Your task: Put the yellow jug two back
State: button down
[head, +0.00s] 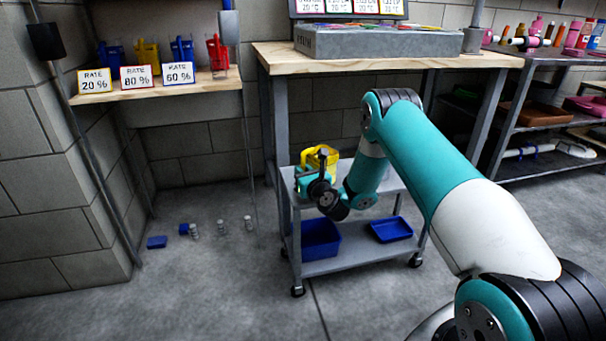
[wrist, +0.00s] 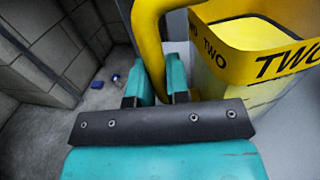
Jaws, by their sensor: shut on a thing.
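The yellow jug (head: 322,155) is at the top of the small grey cart in the head view, partly hidden by my wrist. In the wrist view the yellow jug (wrist: 216,62) has a yellow band marked "TWO", a paler body and a thick yellow handle. My gripper (wrist: 160,82) has its teal fingers shut on the handle, one on each side. In the head view my gripper (head: 305,168) is at the left of the jug. The jug looks upright. I cannot tell whether its base touches the cart top.
The grey cart (head: 345,262) carries a blue bin (head: 320,238) and a blue tray (head: 391,229) on its lower shelf. A wooden shelf (head: 160,91) at left holds rate cards and small coloured jugs. A workbench (head: 380,60) stands behind the cart. Small items lie on the floor at left.

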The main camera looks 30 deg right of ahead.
jog(key=shift+f, duration=0.1)
jog(key=c, duration=1.1)
grip_release()
